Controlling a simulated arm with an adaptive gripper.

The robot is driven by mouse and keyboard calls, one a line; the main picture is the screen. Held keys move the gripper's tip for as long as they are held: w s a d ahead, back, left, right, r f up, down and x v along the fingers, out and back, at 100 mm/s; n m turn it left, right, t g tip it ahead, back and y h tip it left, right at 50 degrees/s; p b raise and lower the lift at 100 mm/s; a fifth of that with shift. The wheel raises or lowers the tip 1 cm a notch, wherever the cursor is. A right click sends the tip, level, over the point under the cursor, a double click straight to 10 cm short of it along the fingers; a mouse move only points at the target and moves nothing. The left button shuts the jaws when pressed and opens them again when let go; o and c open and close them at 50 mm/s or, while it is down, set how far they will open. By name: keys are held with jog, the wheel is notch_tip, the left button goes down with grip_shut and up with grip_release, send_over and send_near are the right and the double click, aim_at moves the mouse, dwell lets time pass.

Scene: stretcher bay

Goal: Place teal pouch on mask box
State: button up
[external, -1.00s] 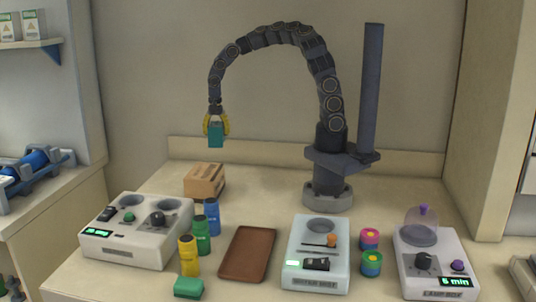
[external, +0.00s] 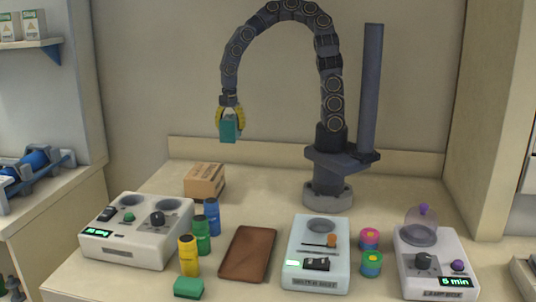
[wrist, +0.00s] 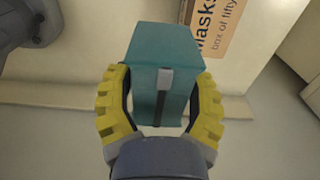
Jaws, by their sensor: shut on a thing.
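The teal pouch (external: 228,130) hangs from my gripper (external: 230,118), high above the table in the external view. In the wrist view the teal pouch (wrist: 165,60) sits between the yellow fingers of my gripper (wrist: 160,105), which are shut on it. The mask box (external: 205,181) is a brown carton on the table near the back wall, below and slightly left of the pouch. In the wrist view the mask box (wrist: 222,28) shows its "Masks, box of fifty" label at the top right, partly cut off. The pouch is clear of the box.
In front of the mask box stand blue (external: 212,216), green (external: 202,236) and yellow (external: 188,256) bottles. A white device (external: 128,240) is at left, a brown tray (external: 248,254) at centre, and a green block (external: 188,287) at the front. Bare table lies right of the box.

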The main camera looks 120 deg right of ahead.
jog(key=w+d+f, duration=0.4)
jog(key=f, duration=0.1)
jog(key=w+d+f, duration=0.2)
jog(key=w+f, duration=0.1)
jog(key=shift+d+f, duration=0.1)
jog(key=shift+f, duration=1.35)
jog(key=shift+f, duration=0.1)
jog(key=o, duration=1.2)
jog(key=shift+f, duration=0.1)
jog(key=shift+c, duration=0.2)
